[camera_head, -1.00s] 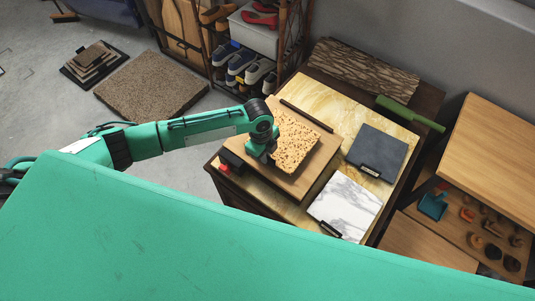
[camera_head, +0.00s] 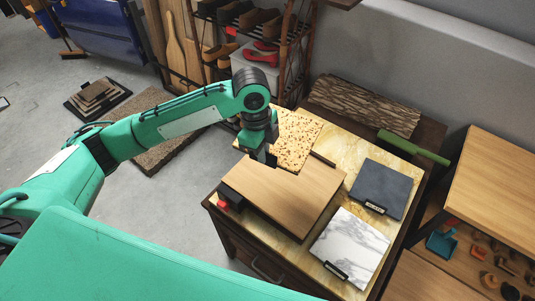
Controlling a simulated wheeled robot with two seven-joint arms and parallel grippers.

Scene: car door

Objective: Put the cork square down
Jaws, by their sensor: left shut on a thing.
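The cork square (camera_head: 294,139) is a speckled tan plate. The board lies on a yellowish stone-like top of a dark wooden cabinet. My arm and gripper hide part of the square's left side. My right gripper is not in view.
A dark slate square (camera_head: 380,189) and a white marble square (camera_head: 350,246) lie to the right of the board. A small red knob (camera_head: 222,205) sits at its left corner. A bark-like slab (camera_head: 366,104) and a green-handled tool (camera_head: 413,147) lie at the back.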

